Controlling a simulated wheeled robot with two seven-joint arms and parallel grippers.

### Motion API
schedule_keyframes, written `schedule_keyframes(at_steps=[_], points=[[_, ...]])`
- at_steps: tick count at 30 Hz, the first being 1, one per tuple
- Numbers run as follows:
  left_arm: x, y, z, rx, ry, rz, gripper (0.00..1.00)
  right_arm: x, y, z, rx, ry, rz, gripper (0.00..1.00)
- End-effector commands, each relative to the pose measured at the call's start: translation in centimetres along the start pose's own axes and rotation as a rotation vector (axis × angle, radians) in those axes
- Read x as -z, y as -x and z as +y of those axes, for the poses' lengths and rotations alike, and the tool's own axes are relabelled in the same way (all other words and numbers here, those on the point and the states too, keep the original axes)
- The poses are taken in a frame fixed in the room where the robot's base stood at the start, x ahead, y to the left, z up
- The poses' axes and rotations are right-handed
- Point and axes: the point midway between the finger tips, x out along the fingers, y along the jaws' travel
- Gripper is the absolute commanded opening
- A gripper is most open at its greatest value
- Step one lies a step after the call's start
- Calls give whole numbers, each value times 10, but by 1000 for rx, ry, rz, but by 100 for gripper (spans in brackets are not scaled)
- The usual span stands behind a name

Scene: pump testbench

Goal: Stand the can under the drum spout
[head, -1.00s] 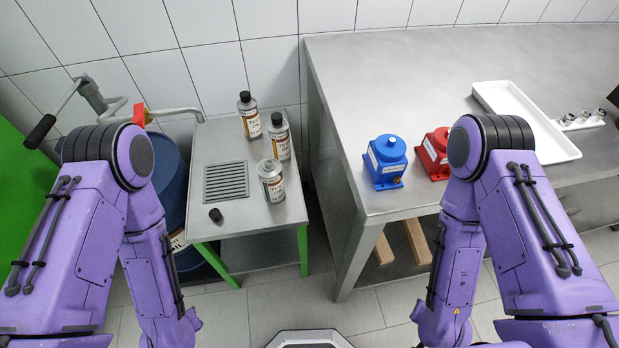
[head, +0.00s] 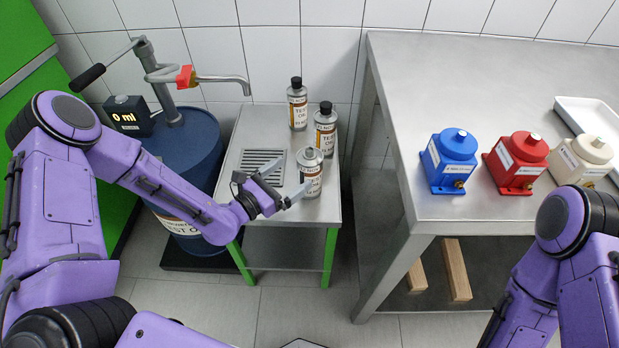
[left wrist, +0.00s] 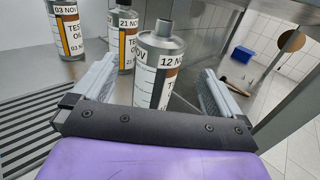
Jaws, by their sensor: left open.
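An uncapped can (head: 310,173) stands upright on the small steel stand (head: 262,228), at its right side. It also shows in the left wrist view (left wrist: 152,84), labelled 12 NOV. My left gripper (head: 285,183) is open just to the left of this can. In the left wrist view the can stands in line with the gap between the fingers, with no clear contact. The blue drum (head: 190,150) stands left of the stand. Its spout (head: 220,79) reaches right, over the back of the stand. A grille (head: 262,160) lies in the stand's top. My right gripper is out of view.
Two black-capped cans, one at the back (head: 298,103) and one nearer (head: 326,130), stand behind the uncapped one. A steel table (head: 450,75) at the right holds blue (head: 450,160), red (head: 517,162) and cream (head: 582,158) pumps. A display (head: 127,115) reads 0 ml.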

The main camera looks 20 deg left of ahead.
Motion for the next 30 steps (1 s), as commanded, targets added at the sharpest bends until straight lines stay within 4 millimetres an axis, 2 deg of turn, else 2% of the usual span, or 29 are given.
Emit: schedule_keyframes(at_steps=[3, 8, 15, 19, 24, 26, 30], points=[[0, -23, -2, 5, -1, 2, 100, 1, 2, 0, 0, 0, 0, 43], [-1, -43, -1, 3, 0, 2, 100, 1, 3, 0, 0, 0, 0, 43], [-2, -84, 1, 4, -2, 4, 100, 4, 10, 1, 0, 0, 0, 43], [-1, -94, 2, 2, 0, 4, 100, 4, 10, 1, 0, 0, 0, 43], [-1, -94, 2, 1, 1, 4, 100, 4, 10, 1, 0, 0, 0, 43], [-1, -93, 2, 1, 0, 4, 84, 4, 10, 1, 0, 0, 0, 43], [-1, -93, 2, 1, 0, 4, 38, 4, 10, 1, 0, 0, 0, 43]])
